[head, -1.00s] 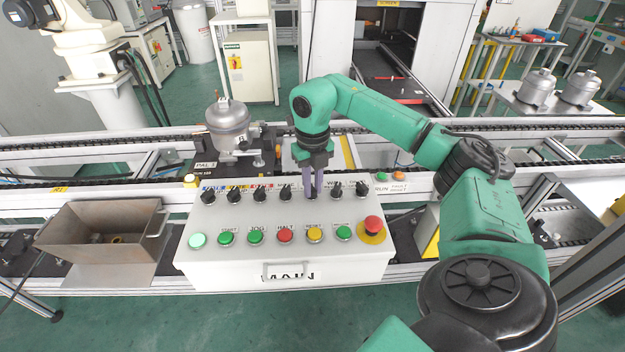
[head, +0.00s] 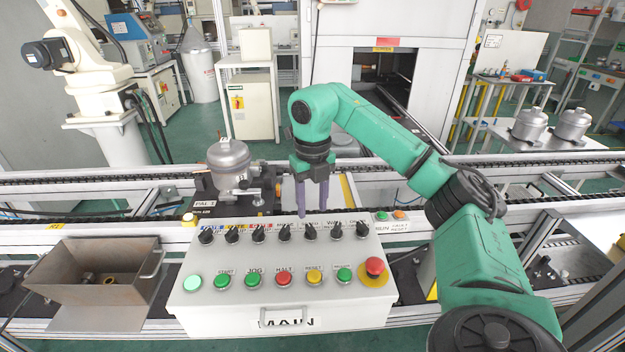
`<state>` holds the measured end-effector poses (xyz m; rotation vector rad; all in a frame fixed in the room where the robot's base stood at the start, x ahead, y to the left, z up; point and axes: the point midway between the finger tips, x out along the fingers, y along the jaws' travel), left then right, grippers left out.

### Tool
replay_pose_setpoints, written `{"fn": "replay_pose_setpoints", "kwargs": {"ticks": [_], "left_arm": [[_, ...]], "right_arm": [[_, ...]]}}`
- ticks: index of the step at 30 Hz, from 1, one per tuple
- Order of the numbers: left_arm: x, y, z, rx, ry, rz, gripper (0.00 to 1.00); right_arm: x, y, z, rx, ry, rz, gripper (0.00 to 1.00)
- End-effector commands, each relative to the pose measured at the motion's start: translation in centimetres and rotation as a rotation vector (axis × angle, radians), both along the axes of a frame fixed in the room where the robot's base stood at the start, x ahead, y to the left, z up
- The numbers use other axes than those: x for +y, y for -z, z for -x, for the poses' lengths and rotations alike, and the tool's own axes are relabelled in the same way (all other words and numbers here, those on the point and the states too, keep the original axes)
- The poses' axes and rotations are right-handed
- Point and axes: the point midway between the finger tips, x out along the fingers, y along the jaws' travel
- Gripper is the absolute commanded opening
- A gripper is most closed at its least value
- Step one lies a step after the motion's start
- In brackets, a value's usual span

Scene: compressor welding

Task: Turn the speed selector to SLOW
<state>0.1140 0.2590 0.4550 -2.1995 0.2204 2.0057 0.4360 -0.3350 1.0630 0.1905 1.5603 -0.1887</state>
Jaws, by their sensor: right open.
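A white control box (head: 285,311) marked MAIN carries a row of black rotary selector knobs above a row of push buttons. My right gripper (head: 313,208) points down, open and empty, with its purple fingers just above and behind the fifth knob from the left (head: 309,232). That knob shows clear below the fingertips. The fingers and wrist hide part of the label strip, and the small lettering is too blurred to tell which knob is the speed selector. The sixth knob (head: 335,230) is close by on the right. My left gripper is out of view.
A red emergency button (head: 375,267) stands up at the box's right end. An open metal bin (head: 105,280) is at left. A silver compressor (head: 230,165) stands on the conveyor behind the box, left of my gripper.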

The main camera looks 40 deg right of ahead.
Motion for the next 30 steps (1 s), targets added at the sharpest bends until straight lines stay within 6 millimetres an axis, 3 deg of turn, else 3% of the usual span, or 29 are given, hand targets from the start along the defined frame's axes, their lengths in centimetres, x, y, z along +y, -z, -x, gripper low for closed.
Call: {"fn": "replay_pose_setpoints", "kwargs": {"ticks": [2, 3, 9, 30], "left_arm": [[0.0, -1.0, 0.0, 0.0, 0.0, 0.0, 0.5], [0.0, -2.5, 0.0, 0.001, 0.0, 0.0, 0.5], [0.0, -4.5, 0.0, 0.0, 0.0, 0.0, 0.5], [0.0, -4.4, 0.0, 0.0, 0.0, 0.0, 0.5]], "right_arm": [[0.0, -3.0, -0.1, -0.006, 0.0, -0.001, 0.5], [0.0, -4.8, 0.0, -0.004, 0.001, 0.001, 0.5], [0.0, -8.0, 0.0, -0.002, 0.0, 0.001, 0.5], [0.0, -7.9, 0.0, 0.0, 0.0, 0.001, 0.5]]}}
